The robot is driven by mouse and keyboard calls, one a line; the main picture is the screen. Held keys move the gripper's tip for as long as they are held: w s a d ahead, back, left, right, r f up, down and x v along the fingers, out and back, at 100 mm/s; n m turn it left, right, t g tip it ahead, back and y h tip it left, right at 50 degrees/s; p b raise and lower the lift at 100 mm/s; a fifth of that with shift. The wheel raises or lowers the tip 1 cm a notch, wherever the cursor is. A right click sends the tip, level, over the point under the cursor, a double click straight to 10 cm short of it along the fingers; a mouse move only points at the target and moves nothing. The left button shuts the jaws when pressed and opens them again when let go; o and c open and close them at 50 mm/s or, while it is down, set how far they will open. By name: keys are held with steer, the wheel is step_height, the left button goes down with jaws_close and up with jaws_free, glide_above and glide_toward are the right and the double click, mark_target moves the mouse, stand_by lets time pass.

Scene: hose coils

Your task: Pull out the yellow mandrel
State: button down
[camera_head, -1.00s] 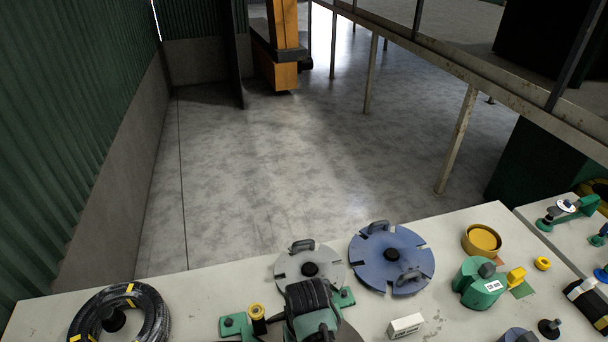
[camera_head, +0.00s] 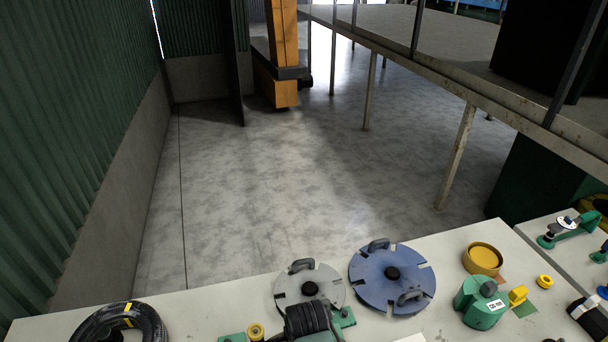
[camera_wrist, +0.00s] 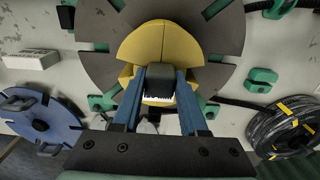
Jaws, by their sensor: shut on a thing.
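The yellow mandrel (camera_wrist: 160,42) shows at the top middle of the wrist view, with a rounded yellow body over a dark grey slotted disc (camera_wrist: 100,38). A dark block (camera_wrist: 160,80) stands at its middle. My gripper (camera_wrist: 161,88) has its two blue fingers on either side of this block and is shut on it. Green clamp pieces (camera_wrist: 264,82) lie around the disc. Whether the mandrel has lifted off the disc cannot be told. Neither the mandrel nor my gripper can be made out in the head view.
A black hose coil (camera_head: 153,322) with yellow tape lies at the left of the bench. A grey disc (camera_head: 332,292) and a blue disc (camera_head: 366,285) lie near its far edge. A yellow cup (camera_head: 482,259) and green canister (camera_head: 478,304) stand at the right.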

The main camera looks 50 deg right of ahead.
steer(key=c, duration=1)
jaws_free()
steer(key=shift+d+r, duration=0.1)
steer(key=shift+c, duration=0.2)
jaws_close()
steer(key=shift+r+p, duration=0.35)
steer(key=shift+p, duration=0.1)
step_height(320, 180, up, 6)
steer(key=p, duration=0.5)
steer(key=shift+f+p, duration=0.2)
steer(key=shift+p, duration=0.1)
steer(key=shift+r, duration=0.95)
step_height(320, 180, up, 6)
steer(key=shift+r, duration=0.15)
